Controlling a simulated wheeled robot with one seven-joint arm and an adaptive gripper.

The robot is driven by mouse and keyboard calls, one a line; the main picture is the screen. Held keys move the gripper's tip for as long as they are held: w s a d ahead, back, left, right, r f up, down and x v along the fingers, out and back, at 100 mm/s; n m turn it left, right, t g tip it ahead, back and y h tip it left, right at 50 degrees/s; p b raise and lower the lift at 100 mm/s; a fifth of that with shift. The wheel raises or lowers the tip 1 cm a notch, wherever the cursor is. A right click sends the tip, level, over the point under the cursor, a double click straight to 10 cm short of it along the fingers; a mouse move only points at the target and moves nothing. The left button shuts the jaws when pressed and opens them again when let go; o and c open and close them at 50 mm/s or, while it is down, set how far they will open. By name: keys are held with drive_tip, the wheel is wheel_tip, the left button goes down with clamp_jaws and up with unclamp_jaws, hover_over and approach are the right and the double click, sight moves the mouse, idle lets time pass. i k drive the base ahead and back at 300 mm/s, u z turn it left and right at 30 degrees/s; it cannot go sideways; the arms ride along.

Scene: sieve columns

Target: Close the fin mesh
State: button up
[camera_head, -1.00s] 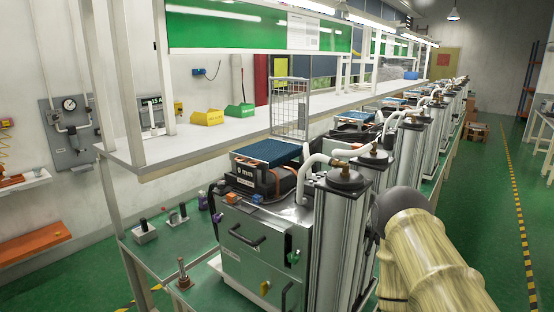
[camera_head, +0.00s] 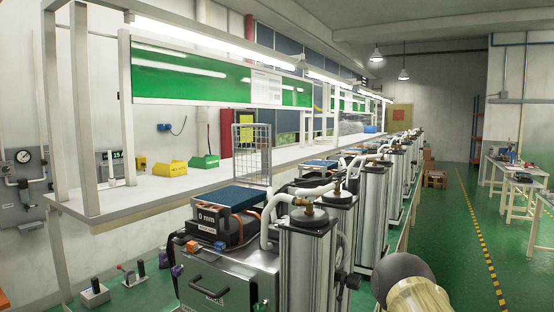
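A grey wire mesh panel (camera_head: 251,157) in a thin frame stands upright near the front edge of the long white bench shelf, left of the picture's middle. It is the only mesh I see, and I cannot tell whether it is the fin mesh. The nearest machine has a blue ribbed top (camera_head: 228,196) above a black block reading "0 mm". Two silver columns (camera_head: 308,262) with dark caps and white hoses stand at its right. My arm shows at the bottom right, apart from the mesh in the picture; my gripper is not in view.
A row of similar machines runs back along the bench. Yellow (camera_head: 170,169) and green (camera_head: 204,162) bins sit on the white shelf (camera_head: 150,195). A green floor aisle with a striped line (camera_head: 484,250) is open at the right, beside white tables (camera_head: 513,180).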

sight(265, 154)
drive_tip(key=z, duration=1.8)
drive_tip(key=i, duration=4.6)
drive_tip(key=u, duration=4.3)
drive_tip(key=i, duration=0.8)
drive_tip(key=z, duration=0.05)
